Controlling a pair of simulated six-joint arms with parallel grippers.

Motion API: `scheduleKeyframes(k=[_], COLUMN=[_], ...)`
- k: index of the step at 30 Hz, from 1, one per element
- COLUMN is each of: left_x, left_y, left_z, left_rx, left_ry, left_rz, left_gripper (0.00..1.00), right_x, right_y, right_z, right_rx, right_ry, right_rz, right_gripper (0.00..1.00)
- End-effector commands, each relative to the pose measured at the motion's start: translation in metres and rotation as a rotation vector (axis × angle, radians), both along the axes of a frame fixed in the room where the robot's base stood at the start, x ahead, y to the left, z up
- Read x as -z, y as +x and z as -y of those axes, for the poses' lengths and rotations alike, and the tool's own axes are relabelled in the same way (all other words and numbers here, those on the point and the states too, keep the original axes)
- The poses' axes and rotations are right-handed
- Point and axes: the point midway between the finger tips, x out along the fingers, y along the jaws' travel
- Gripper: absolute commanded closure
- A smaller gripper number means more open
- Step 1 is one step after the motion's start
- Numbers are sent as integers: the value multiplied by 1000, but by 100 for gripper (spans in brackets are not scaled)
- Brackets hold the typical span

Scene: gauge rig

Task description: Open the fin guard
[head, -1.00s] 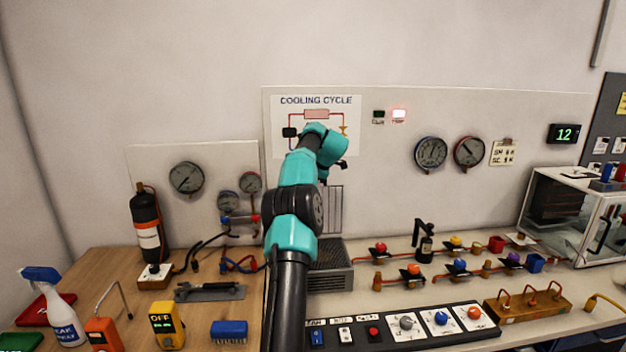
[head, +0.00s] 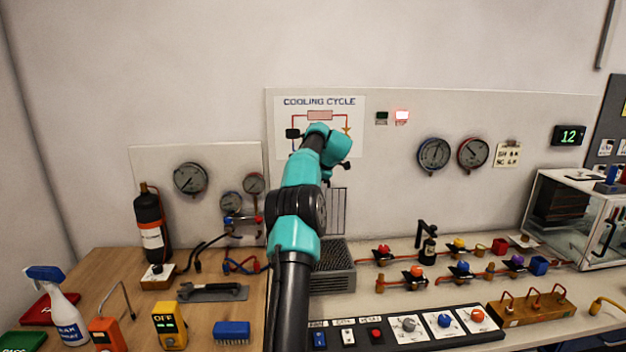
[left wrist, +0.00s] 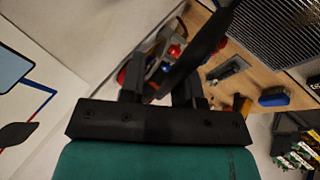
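The fin guard (head: 338,212), a thin barred panel, stands upright at the back of the grey finned box (head: 335,272); my arm covers its left part. The box's dark slotted top shows uncovered in the head view. Dark slats also show at the top right of the left wrist view (left wrist: 285,32). My left gripper (head: 326,178) is near the guard's top edge, mostly hidden by its own wrist. In the left wrist view its fingers (left wrist: 160,88) stand apart, with a dark slanted bar across them; I cannot tell whether it touches. My right gripper is not in view.
A switch panel (head: 405,328) lies in front of the box. Valves on red pipes stand to the right, including a red-knobbed valve (head: 383,252). Left are a hose manifold (head: 240,219) and a black bottle (head: 151,228). The wall above the guard holds a poster (head: 345,104).

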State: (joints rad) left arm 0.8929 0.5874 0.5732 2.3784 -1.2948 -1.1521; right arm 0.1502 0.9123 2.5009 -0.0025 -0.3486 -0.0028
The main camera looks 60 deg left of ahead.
Motion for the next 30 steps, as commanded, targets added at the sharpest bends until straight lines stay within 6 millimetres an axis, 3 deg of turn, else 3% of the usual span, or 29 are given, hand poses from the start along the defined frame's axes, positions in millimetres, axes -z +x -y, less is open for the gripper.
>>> scheduleKeyframes(k=[5, 24, 30], left_x=[-10, -109, -130], left_y=[6, 26, 31], left_z=[13, 83, 99], left_rx=[4, 3, 3], left_ry=[-9, 4, 4], left_rz=[-2, 6, 4], left_gripper=[62, 62, 62], right_x=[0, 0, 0], right_y=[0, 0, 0], right_z=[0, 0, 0], right_rx=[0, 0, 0], right_ry=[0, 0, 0], right_rz=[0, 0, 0], right_gripper=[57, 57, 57])
